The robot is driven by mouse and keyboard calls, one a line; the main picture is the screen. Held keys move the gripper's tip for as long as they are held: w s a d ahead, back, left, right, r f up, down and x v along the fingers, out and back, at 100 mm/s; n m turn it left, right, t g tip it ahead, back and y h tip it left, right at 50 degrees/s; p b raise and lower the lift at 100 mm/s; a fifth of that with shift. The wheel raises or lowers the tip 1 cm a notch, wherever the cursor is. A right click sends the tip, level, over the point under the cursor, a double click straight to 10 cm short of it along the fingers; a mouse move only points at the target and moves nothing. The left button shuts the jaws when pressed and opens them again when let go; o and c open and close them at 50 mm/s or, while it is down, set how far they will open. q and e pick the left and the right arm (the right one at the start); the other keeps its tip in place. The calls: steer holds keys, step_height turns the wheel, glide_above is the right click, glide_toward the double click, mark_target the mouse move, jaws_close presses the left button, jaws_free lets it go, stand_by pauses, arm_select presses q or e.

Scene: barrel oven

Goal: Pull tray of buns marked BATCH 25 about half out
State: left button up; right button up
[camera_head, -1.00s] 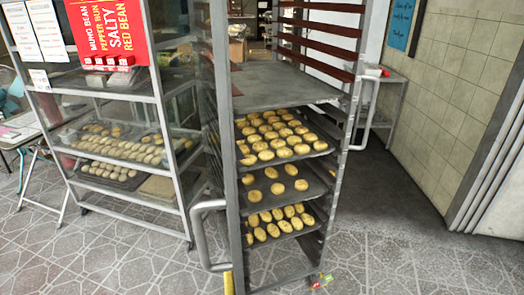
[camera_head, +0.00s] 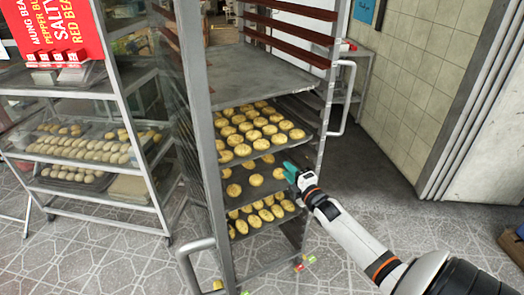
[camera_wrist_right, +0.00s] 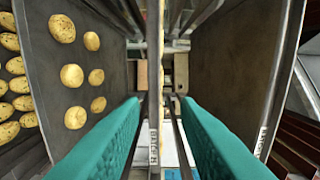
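The rack holds several trays. A densely filled bun tray (camera_head: 255,130) sits above a sparser bun tray (camera_head: 234,188) and a lower bun tray (camera_head: 262,213). My right gripper (camera_head: 292,172) is at the rack's front, toward its right side. In the wrist view, turned on its side, its two teal fingers (camera_wrist_right: 165,135) are open, one on each side of a tray lip (camera_wrist_right: 153,115) seen edge-on, with gaps showing. That lip seems to be the dense tray's. It carries a small label (camera_wrist_right: 153,148) whose number I cannot read. My left gripper is out of view.
A bare shelf (camera_head: 250,75) is above the bun trays, and red-brown trays (camera_head: 290,32) are higher up. The rack has side handles (camera_head: 195,260). A second bun rack (camera_head: 125,90) stands left. A tiled wall (camera_head: 420,90) is right.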

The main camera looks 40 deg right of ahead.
mark_target(271, 153)
steer(key=w+b, duration=0.2)
steer(key=w, duration=0.1)
steer(key=w+d+b, duration=0.1)
steer(key=w+b, duration=0.1)
steer(key=w, duration=0.1)
steer(key=w+b, duration=0.3)
steer(key=shift+w+d+f, duration=0.1)
steer(key=shift+d+f, duration=0.15)
steer(key=shift+d, duration=0.05)
steer(key=shift+w+d+r+b, duration=0.15)
steer(key=shift+w+b, duration=0.2)
steer(key=shift+w, duration=0.2)
steer(key=shift+r, duration=0.1)
steer(key=shift+c, duration=0.3)
jaws_close()
stand_by(0.8)
